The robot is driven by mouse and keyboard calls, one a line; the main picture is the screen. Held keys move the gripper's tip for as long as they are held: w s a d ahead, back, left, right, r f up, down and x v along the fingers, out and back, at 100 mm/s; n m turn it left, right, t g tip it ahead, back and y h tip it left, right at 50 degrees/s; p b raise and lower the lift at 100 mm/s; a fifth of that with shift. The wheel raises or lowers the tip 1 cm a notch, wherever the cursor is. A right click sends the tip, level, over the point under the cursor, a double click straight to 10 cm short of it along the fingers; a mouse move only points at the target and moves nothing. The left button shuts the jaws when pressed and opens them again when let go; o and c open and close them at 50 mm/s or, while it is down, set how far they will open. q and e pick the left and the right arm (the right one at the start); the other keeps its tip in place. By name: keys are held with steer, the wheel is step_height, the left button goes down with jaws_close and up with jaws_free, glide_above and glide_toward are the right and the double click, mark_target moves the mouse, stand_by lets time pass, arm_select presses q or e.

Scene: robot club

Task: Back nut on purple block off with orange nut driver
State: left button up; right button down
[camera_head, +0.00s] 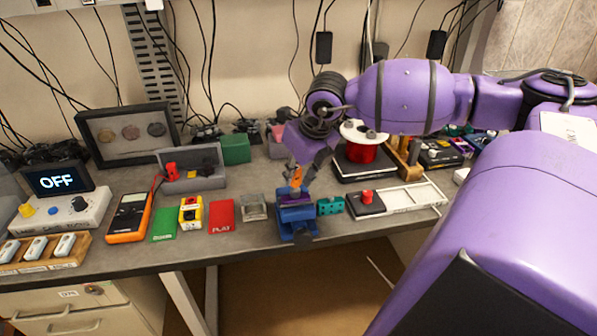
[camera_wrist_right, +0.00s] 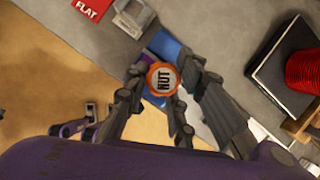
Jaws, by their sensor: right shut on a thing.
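The orange nut driver (camera_head: 295,178) stands roughly upright over the purple block (camera_head: 295,196), which sits in a blue vise (camera_head: 297,221) at the bench's front edge. My right gripper (camera_head: 304,176) comes down from above and is shut on the driver. In the right wrist view the driver's round cap (camera_wrist_right: 162,78), marked NUT, shows between the two fingers, with a bit of the blue vise behind it. The nut and the driver's tip are hidden, so I cannot tell whether they touch. My left gripper is not in view.
A red spool (camera_head: 361,152) stands behind.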

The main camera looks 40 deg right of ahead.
steer(key=shift+w+a+r+n+y, duration=0.1)
steer(key=shift+n+y, duration=0.15)
steer(key=shift+n, duration=0.3)
steer(key=shift+r+n+y, duration=0.1)
steer(key=shift+n+y, duration=0.15)
steer(key=shift+n, duration=0.3)
steer(key=shift+f+n+y+p, duration=0.15)
steer(key=shift+n+y+p, duration=0.3)
steer(key=shift+n, duration=0.75)
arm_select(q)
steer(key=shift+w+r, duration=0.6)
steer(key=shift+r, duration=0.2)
arm_select(e)
steer(key=shift+a, duration=0.1)
steer(key=c, duration=1.8)
jaws_free()
steer(key=o, duration=0.6)
steer(key=shift+w+a, duration=0.1)
steer(key=shift+w, duration=0.05)
steer(key=o, duration=0.5)
steer(key=shift+d, duration=0.2)
